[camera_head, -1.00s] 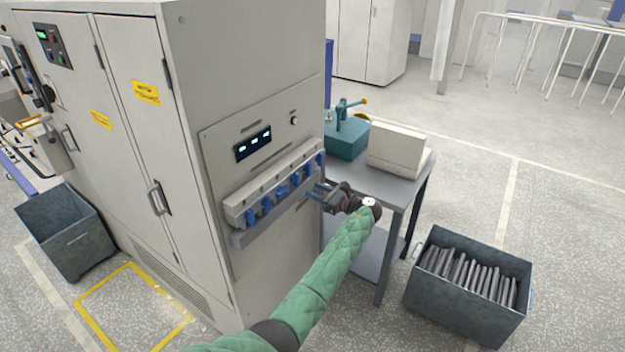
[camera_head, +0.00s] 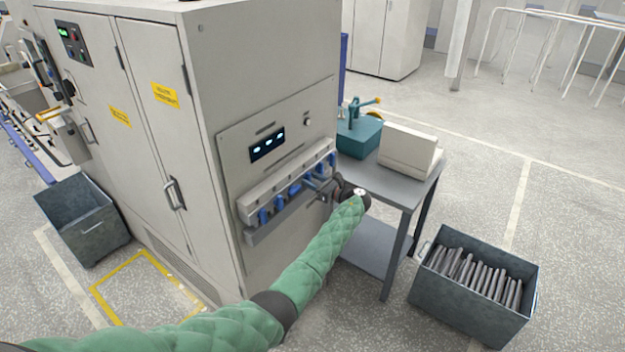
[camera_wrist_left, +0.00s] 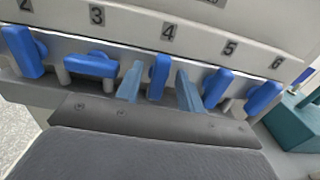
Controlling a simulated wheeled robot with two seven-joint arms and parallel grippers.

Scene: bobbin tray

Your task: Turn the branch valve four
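The valve strip (camera_head: 287,188) on the cabinet's side carries a row of blue handles. In the left wrist view the handle under number 4 (camera_wrist_left: 159,77) stands upright. My left gripper (camera_wrist_left: 160,88) is open, with one finger on each side of handle 4 and a visible gap on both sides. Handle 3 (camera_wrist_left: 91,66) lies crosswise; handle 2 (camera_wrist_left: 23,52), handle 5 (camera_wrist_left: 216,88) and handle 6 (camera_wrist_left: 263,97) are roughly upright, appearing tilted. In the head view my left gripper (camera_head: 316,188) is at the strip and partly hides the handles behind it. My right gripper is not in view.
A grey table (camera_head: 405,188) with a teal device (camera_head: 358,138) and a beige box (camera_head: 408,150) stands right of the cabinet (camera_head: 230,75). A bin (camera_head: 465,300) of dark plates stands on the floor.

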